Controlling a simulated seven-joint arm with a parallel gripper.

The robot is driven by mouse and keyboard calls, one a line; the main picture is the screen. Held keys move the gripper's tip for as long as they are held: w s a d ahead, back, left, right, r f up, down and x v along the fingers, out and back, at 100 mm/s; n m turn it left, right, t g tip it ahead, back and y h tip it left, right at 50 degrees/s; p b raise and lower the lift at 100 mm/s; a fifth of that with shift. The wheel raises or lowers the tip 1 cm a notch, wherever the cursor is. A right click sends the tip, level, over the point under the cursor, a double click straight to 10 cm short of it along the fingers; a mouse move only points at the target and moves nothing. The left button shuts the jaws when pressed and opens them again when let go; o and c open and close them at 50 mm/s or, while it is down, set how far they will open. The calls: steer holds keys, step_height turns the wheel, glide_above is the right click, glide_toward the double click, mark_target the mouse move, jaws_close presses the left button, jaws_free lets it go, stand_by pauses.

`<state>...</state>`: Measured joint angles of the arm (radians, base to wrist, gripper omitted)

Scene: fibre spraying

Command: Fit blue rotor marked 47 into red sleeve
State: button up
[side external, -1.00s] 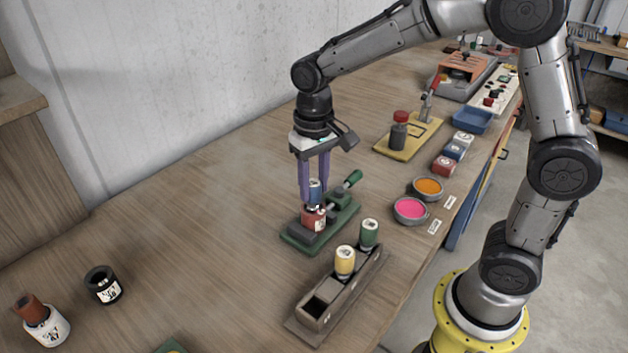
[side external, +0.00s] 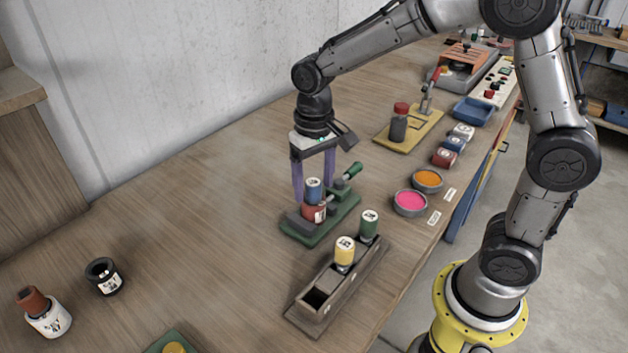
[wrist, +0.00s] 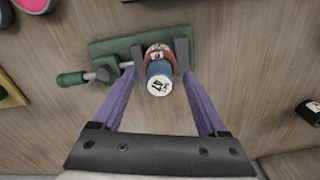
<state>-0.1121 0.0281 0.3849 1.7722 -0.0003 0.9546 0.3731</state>
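The blue rotor (side external: 314,188) stands upright in the red sleeve (side external: 313,212), its upper part showing above the rim. In the wrist view the rotor (wrist: 158,80) shows a white end with dark marks that look like 47, and the red sleeve (wrist: 159,53) is around it. The sleeve sits between the jaws of the green vise (side external: 298,234). My gripper (side external: 314,193) is open around the rotor. In the wrist view, its purple fingers (wrist: 160,72) stand apart from the rotor on both sides. How deep the rotor sits is hidden inside the sleeve.
A grey-brown rack (side external: 326,290) in front holds a yellow rotor (side external: 345,251) and a green rotor (side external: 368,224). A black sleeve (side external: 104,277) and a white sleeve (side external: 49,318) with a brown rotor stand at left. Pink (side external: 410,203) and orange (side external: 428,180) cups sit right.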

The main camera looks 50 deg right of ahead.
step_height(320, 180, up, 14)
stand_by(0.7)
